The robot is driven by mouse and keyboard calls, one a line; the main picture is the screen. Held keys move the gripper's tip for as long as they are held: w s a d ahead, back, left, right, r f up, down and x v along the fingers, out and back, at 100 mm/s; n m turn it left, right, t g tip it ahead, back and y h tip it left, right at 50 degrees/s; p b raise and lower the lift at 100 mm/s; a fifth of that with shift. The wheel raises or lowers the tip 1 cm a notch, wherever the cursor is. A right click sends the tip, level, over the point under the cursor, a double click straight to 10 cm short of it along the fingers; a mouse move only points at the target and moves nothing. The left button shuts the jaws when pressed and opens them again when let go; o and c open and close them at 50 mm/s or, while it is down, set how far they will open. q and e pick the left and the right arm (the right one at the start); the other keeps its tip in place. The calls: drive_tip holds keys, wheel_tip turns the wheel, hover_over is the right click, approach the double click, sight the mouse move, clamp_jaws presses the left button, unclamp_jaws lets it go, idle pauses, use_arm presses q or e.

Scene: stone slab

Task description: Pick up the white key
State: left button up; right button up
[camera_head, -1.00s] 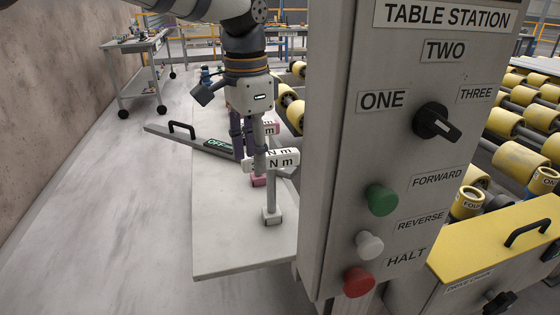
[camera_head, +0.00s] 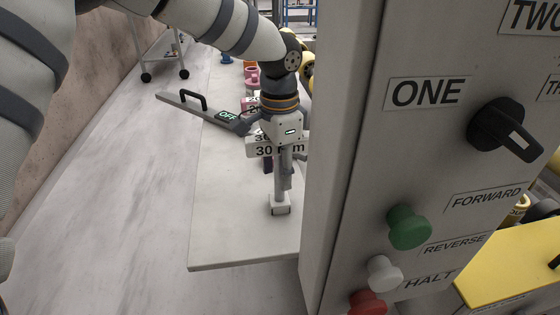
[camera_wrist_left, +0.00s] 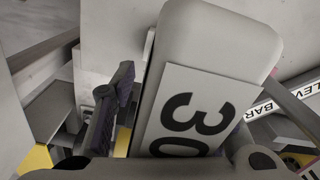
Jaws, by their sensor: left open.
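The white key (camera_head: 264,150) stands upright on the pale slab, with a wide head marked "30 N m", a grey shaft and a pale square foot at the bottom. My left gripper (camera_head: 284,160) points down at its head and partly hides it. In the left wrist view the white key's head, marked "30" (camera_wrist_left: 205,90), fills the middle, with a dark finger on the left side and part of another at the lower right. The left gripper (camera_wrist_left: 172,125) is open around the head. My right gripper is not in view.
A grey control panel (camera_head: 345,130) with a knob and buttons stands close on the right. A grey lever marked "OFF" (camera_head: 200,108) lies left of the key. Pink pieces (camera_head: 252,76) stand behind it. The slab's near left part (camera_head: 225,225) is clear.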

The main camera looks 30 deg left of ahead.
use_arm(q)
clamp_jaws()
drive_tip(key=shift+r, duration=0.15)
drive_tip(key=shift+w+r, duration=0.1)
drive_tip(key=shift+r, duration=0.2)
drive_tip(key=r, duration=0.3)
drive_tip(key=shift+d+r, duration=0.1)
drive_tip(key=shift+d, duration=0.2)
drive_tip(key=w+d+r, duration=0.1)
drive_tip(key=d+r, duration=0.8)
drive_tip(key=d, duration=0.4)
drive_tip(key=shift+w+d+b, duration=0.2)
drive_tip(key=shift+w+b, duration=0.1)
drive_tip(key=shift+b, duration=0.15)
